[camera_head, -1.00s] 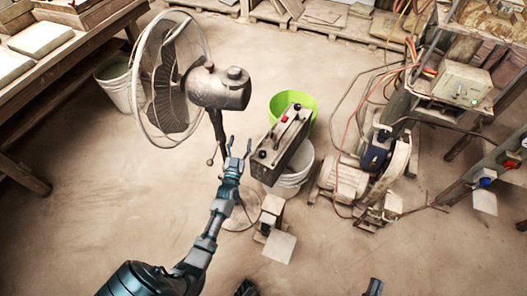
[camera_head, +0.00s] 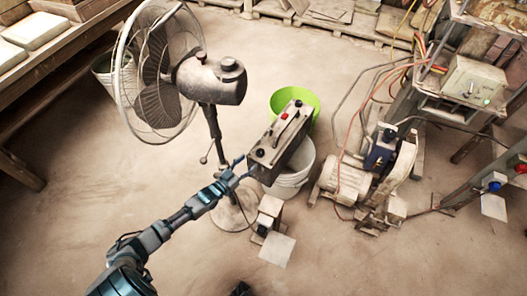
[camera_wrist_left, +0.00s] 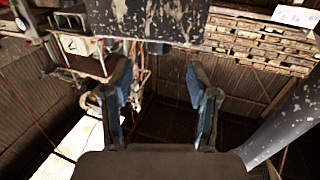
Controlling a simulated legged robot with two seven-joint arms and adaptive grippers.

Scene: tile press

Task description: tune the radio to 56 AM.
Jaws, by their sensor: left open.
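The radio (camera_head: 280,140) is a dark grey box with a handle, a red part and dark knobs on its top face. It rests tilted on a white bucket (camera_head: 292,180) in the head view. My left gripper (camera_head: 243,168) is at the radio's lower left end, close to it; whether they touch is unclear. In the left wrist view the gripper (camera_wrist_left: 162,95) has its two fingers apart with nothing between them. A dark, chipped surface spans the top of that view, perhaps the radio's side. The radio's dial reading is too small to make out.
A standing fan (camera_head: 208,82) is just left of the radio, its pole near my left arm. A green bucket (camera_head: 294,101) is behind the radio. A motor (camera_head: 345,178) and a machine with cables are to the right. The floor in front is mostly clear.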

